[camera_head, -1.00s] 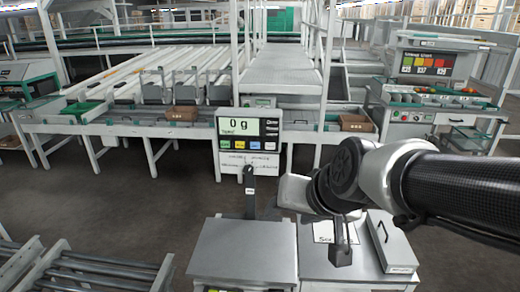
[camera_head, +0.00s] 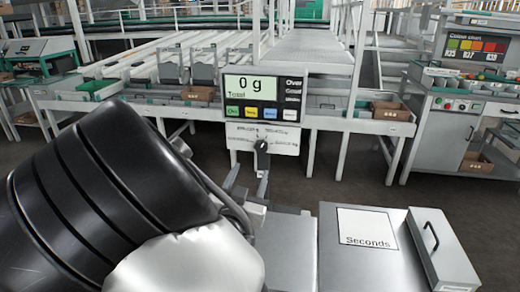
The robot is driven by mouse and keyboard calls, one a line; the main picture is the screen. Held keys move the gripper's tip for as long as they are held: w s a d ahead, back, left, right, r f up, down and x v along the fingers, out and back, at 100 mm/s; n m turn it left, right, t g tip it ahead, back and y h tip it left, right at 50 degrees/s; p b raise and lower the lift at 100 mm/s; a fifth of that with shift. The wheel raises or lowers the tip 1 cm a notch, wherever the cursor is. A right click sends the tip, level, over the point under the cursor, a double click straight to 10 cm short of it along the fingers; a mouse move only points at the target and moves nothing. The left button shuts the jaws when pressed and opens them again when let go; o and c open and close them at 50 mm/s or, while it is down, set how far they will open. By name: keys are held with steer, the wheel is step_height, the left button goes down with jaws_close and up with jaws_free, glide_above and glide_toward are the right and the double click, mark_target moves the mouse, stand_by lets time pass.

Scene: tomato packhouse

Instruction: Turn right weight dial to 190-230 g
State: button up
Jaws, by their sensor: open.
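The weight dial is a black knob (camera_head: 262,146) on a white panel (camera_head: 290,140) under the scale display (camera_head: 250,90). Small range labels are printed around it, too small to read surely. The knob looks roughly upright; its exact setting is unclear. The display reads 0 g. My gripper (camera_head: 240,188) is open, in front of and below the panel, to the lower left of the knob. My own large black and white arm links hide much of it and the left foreground. I see no contact between gripper and knob.
Grey bench tops stand below the panel. The right one carries a white "Seconds" sheet (camera_head: 367,229) and a long grey box with a black handle (camera_head: 445,250). Brown cartons (camera_head: 393,110) sit on the line behind. A colour chart screen (camera_head: 482,46) stands at far right.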

mark_target(261, 146)
steer(key=w+d, duration=0.1)
steer(key=w, duration=0.4)
steer(key=w+d+b, duration=0.1)
steer(key=w, duration=0.3)
steer(key=w+b, duration=0.1)
steer(key=w, duration=0.4)
steer(key=shift+w+d, duration=0.35)
steer(key=shift+d, duration=0.05)
steer(key=c, duration=1)
steer(key=shift+c, duration=0.2)
